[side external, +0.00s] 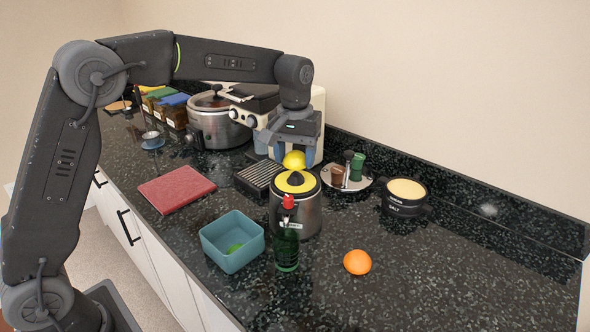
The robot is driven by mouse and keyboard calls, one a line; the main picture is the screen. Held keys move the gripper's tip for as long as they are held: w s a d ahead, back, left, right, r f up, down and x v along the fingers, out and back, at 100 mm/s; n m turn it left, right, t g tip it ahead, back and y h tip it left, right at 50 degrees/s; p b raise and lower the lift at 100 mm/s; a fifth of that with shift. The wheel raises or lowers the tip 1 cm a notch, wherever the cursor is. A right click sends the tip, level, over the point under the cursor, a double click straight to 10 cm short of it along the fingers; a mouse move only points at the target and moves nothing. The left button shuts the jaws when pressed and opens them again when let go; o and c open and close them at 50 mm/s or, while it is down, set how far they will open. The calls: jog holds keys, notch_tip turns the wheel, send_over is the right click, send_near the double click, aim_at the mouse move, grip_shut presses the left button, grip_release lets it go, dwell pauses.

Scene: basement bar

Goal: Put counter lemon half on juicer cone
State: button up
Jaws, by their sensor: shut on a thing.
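My gripper (295,157) points down and is shut on a yellow lemon half (294,161), which shows between its fingertips. The juicer (311,213) is a round metal body with a yellow top and a dark cone (295,179) in its middle. In this view the lemon half appears right above the cone's tip. I cannot tell from this single angle whether they touch or how they line up in depth.
A green bottle (287,250) with a red cap stands close in front of the juicer. A teal bowl (218,247), an orange (357,262), a red board (176,188), a salt container (404,204) and a coffee machine (318,100) surround it. The counter's right side is clear.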

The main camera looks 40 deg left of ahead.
aim_at(295, 181)
jog(key=shift+f, duration=1.95)
jog(key=shift+f, duration=0.1)
jog(key=o, duration=1)
